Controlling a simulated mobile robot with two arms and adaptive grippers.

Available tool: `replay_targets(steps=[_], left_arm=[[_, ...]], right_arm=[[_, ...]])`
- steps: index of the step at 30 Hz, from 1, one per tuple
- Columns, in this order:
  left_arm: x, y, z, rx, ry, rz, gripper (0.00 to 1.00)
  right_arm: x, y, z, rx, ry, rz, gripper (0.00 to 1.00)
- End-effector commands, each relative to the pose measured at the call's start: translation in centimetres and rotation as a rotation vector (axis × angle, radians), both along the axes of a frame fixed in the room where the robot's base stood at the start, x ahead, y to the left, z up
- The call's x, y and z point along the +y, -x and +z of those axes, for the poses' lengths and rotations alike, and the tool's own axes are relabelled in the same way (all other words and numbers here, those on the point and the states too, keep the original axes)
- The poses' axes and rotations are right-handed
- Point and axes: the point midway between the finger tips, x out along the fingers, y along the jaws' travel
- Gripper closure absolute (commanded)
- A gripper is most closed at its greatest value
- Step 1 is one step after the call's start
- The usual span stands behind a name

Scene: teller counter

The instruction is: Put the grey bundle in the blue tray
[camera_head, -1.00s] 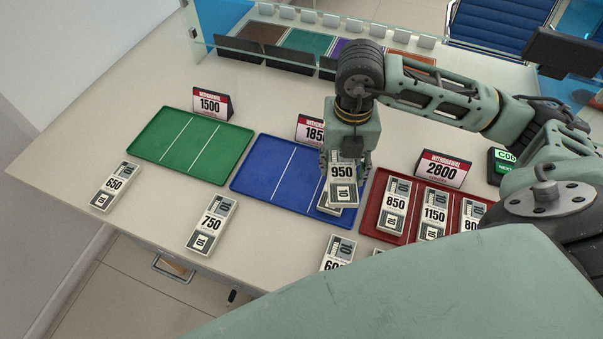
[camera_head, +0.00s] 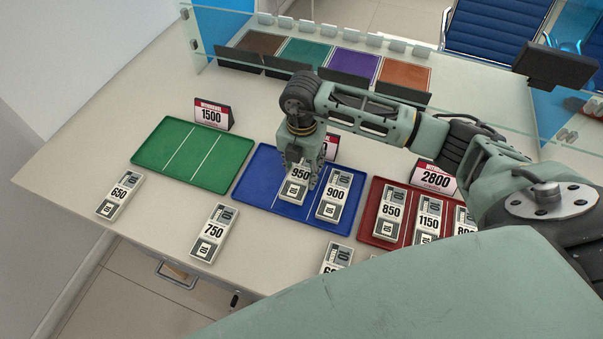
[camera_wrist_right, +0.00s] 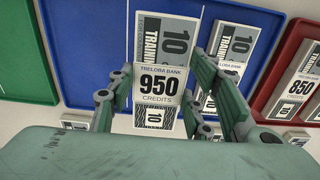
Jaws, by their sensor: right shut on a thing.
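My right gripper (camera_head: 301,166) is shut on the grey bundle marked 950 (camera_head: 295,190), over the middle of the blue tray (camera_head: 253,186). In the right wrist view the 950 bundle (camera_wrist_right: 160,82) sits between the two fingers, its label facing the camera, with the blue tray (camera_wrist_right: 90,40) behind it. I cannot tell whether it touches the tray floor. Another grey bundle marked 900 (camera_head: 333,196) lies in the tray's right section, to the right of the held one. The tray's left section is bare. My left gripper is not in view.
The green tray (camera_head: 176,155) is empty at left. The red tray (camera_head: 375,216) holds several bundles. Bundles marked 650 (camera_head: 119,197) and 750 (camera_head: 213,234) lie on the counter in front. A 2800 sign (camera_head: 434,179) stands behind the red tray. A glass screen is at the back.

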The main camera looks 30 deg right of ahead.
Motion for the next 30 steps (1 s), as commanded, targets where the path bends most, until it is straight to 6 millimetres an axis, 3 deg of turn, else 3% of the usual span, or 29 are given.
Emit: replay_targets(steps=[10,22,23,28,30], left_arm=[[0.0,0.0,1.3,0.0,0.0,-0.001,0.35],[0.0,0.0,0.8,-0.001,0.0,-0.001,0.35],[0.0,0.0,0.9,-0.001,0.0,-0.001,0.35],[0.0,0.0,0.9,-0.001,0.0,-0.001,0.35],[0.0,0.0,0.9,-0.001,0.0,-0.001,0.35]], right_arm=[[0.1,-0.1,-3.9,0.002,0.001,-0.001,0.81],[0.0,-0.1,-4.6,-0.001,-0.001,0.0,0.81],[0.0,-0.2,-4.4,-0.001,-0.001,0.0,0.51],[0.0,-0.1,-4.4,0.0,0.0,0.0,0.36],[0.0,-0.1,-4.4,0.0,0.0,0.0,0.35]])
